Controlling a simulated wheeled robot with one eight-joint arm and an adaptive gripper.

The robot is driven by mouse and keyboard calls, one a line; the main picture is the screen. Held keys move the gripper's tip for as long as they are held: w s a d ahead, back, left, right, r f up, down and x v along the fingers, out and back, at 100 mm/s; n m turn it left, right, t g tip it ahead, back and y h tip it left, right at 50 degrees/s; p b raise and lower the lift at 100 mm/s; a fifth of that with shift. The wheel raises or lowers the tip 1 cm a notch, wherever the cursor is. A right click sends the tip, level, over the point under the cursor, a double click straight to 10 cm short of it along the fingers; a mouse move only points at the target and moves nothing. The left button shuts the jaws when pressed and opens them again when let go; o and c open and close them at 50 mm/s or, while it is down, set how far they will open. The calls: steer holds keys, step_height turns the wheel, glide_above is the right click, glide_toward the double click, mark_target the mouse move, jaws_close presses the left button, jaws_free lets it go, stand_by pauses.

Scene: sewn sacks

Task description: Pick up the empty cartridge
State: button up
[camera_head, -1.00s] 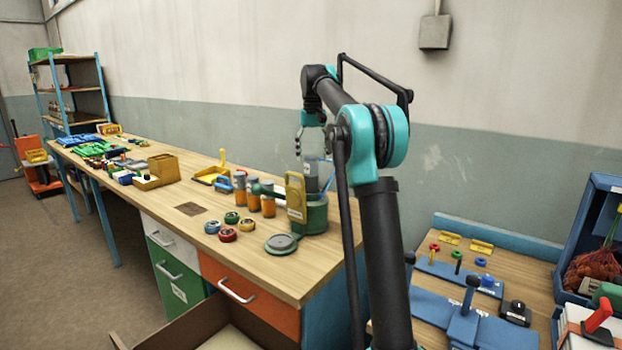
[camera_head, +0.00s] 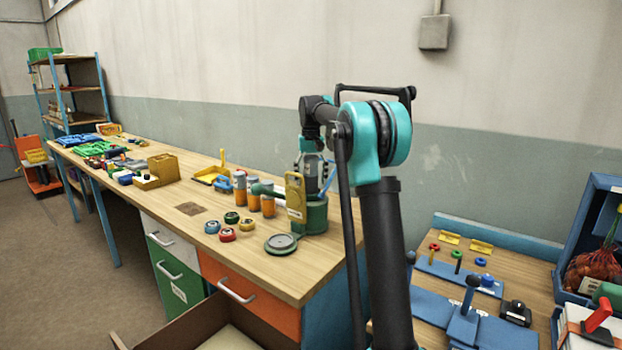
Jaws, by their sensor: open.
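My gripper (camera_head: 314,182) is open and points down over a green pot-like holder (camera_head: 316,216) at the bench's right end. A greyish, clear-looking cylinder stood up out of this holder in the earlier picture; now my gripper is around or just in front of it and mostly hides it. I cannot tell whether the fingers touch it. Several orange cylinders with grey tops (camera_head: 253,197) stand just left of the holder. No label shows which cartridge is empty.
A yellow upright plate (camera_head: 296,197) stands close against the holder. A grey-green round lid (camera_head: 281,243) and several coloured caps (camera_head: 227,235) lie in front. A yellow dustpan (camera_head: 213,177) lies farther back. The bench (camera_head: 165,205) has bare wood left of the caps.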

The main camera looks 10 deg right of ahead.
steer(key=shift+c, duration=0.6)
steer(key=c, duration=1.1)
steer(key=shift+r, duration=9.95)
